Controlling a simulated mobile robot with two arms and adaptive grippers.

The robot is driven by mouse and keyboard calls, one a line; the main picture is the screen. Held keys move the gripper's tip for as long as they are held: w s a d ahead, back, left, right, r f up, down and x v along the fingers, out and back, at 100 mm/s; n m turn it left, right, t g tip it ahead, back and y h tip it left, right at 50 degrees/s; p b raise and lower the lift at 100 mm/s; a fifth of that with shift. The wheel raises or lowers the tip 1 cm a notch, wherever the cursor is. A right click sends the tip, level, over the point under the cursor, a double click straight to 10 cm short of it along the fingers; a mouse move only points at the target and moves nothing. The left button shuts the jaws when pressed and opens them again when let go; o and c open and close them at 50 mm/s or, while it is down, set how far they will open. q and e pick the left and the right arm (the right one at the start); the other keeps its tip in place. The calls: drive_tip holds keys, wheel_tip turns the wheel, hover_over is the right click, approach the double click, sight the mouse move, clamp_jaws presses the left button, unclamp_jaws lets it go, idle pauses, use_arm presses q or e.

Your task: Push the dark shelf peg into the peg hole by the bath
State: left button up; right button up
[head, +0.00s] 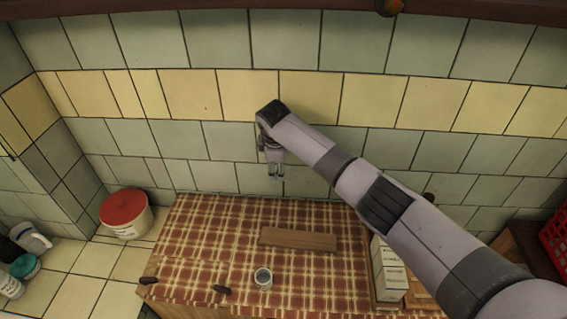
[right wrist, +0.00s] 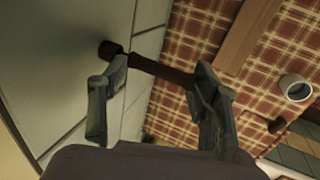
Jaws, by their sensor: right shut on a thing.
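The dark shelf peg (right wrist: 165,72) shows in the right wrist view as a dark brown rod with a thicker end at the left. It lies across between the two fingers of my right gripper (right wrist: 160,100), which is shut on it. Its thick end appears close to the tiled wall; I cannot tell whether it touches. In the head view my right gripper (head: 275,176) points down in front of the wall, above the back edge of the checked tabletop. The peg cannot be made out there. The peg hole and the bath cannot be made out. My left gripper is not in view.
A wooden board (head: 298,240) and a small grey cup (head: 263,278) lie on the checked tabletop (head: 200,235). A white carton (head: 390,270) stands at its right.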

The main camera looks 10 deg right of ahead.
drive_tip(key=shift+w, duration=0.2)
drive_tip(key=shift+w+d+r+b, duration=0.1)
drive_tip(key=shift+w+r+b, duration=0.1)
drive_tip(key=shift+b, duration=0.3)
drive_tip(key=shift+r, duration=0.1)
drive_tip(key=shift+p, duration=0.3)
drive_tip(key=shift+s+p, duration=0.1)
drive_tip(key=shift+p, duration=0.6)
drive_tip(key=shift+s+p, duration=0.15)
drive_tip(key=shift+p, duration=0.15)
drive_tip(key=shift+s+f, duration=0.1)
drive_tip(key=shift+f, duration=0.25)
drive_tip(key=shift+s, duration=0.1)
drive_tip(key=shift+r, duration=0.1)
